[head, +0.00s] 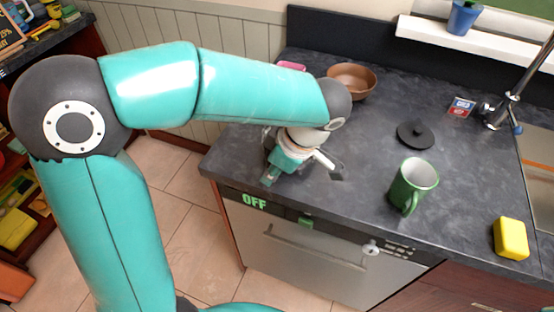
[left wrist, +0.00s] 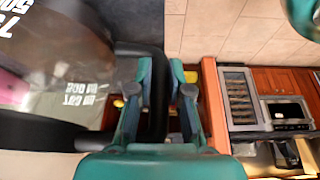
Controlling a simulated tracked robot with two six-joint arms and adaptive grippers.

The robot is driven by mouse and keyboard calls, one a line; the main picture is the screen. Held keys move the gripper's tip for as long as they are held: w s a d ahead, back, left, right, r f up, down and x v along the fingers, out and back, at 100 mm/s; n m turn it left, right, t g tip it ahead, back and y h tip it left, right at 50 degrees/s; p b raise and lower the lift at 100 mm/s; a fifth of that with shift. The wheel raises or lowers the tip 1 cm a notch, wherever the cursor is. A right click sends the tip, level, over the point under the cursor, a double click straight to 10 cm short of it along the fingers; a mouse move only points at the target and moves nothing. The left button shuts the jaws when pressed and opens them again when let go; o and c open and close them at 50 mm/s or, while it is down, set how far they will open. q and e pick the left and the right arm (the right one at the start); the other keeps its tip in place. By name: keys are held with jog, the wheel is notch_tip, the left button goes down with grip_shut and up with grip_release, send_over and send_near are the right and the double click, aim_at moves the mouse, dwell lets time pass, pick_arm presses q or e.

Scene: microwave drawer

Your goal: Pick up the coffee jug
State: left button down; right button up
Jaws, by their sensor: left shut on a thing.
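The coffee jug (left wrist: 85,85) fills the left of the left wrist view, with clear glass, white measuring marks and a black handle (left wrist: 158,95). My left gripper (left wrist: 160,82) is shut on this handle, which lies between its two fingers. In the head view my left gripper (head: 287,165) is low over the counter's left end, near the front edge. My arm and gripper hide most or all of the jug there. My right gripper is not in view.
On the dark counter (head: 370,190) are a brown bowl (head: 352,79), a black round lid (head: 416,134), a green mug (head: 413,184) and a yellow sponge (head: 510,238). A tap (head: 507,108) and sink stand at the right.

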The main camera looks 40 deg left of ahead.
pick_arm(q)
notch_tip(320, 180, up, 20)
jog(key=p, duration=0.1)
dwell(0.5)
dwell(1.3)
